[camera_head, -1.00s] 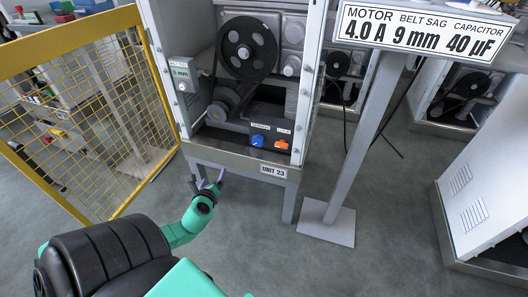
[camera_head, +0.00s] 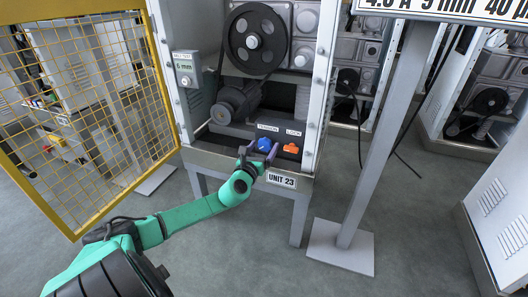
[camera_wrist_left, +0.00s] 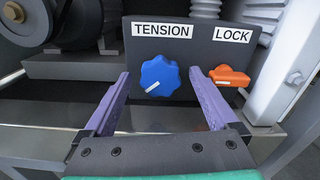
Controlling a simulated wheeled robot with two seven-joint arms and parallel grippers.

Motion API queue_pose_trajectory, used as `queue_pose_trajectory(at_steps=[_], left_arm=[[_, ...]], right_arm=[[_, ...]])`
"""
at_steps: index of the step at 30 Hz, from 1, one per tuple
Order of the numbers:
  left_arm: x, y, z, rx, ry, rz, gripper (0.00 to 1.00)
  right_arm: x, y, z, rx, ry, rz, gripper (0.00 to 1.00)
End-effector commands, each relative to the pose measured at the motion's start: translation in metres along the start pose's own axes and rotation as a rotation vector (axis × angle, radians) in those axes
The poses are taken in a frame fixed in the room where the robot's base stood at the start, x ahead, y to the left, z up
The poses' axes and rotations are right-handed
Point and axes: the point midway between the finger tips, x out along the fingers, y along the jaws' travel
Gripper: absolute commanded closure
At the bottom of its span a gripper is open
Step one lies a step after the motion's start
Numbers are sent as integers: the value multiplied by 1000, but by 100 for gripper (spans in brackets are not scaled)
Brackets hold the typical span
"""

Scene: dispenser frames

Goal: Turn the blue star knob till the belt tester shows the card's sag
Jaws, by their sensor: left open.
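The blue star knob (camera_head: 266,144) sits under the TENSION label on the dark panel of unit 23. In the left wrist view the knob (camera_wrist_left: 159,75) has a white pointer line aimed to the lower left. My left gripper (camera_head: 259,154) is open, in front of the knob. In the wrist view its purple fingers point at the panel, one on each side of the knob, with visible gaps. The belt tester (camera_head: 187,69) on the left post seems to read 6 mm, in small print. The card (camera_head: 440,8) is cut off by the top edge but shows 9 mm in its middle. My right gripper is not in view.
An orange lever (camera_head: 291,148) under the LOCK label is just right of the knob. The belt pulley (camera_head: 256,40) is above the panel. A yellow mesh gate (camera_head: 92,110) stands open at left. The card's grey post (camera_head: 385,130) stands at right.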

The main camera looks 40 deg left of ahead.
Motion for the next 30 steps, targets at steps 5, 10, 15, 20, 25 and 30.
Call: queue_pose_trajectory(at_steps=[5,10,15,20,25,30], left_arm=[[10,0,0,-1,0,0,7],[10,0,1,-1,1,-1,7],[10,0,1,-1,1,-1,68],[9,0,0,-3,1,0,92],[9,0,0,-19,0,0,92],[9,0,-1,-71,1,-1,92]], right_arm=[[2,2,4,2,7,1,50],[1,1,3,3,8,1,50],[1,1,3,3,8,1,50],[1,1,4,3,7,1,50],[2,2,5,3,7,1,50],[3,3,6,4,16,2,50]])
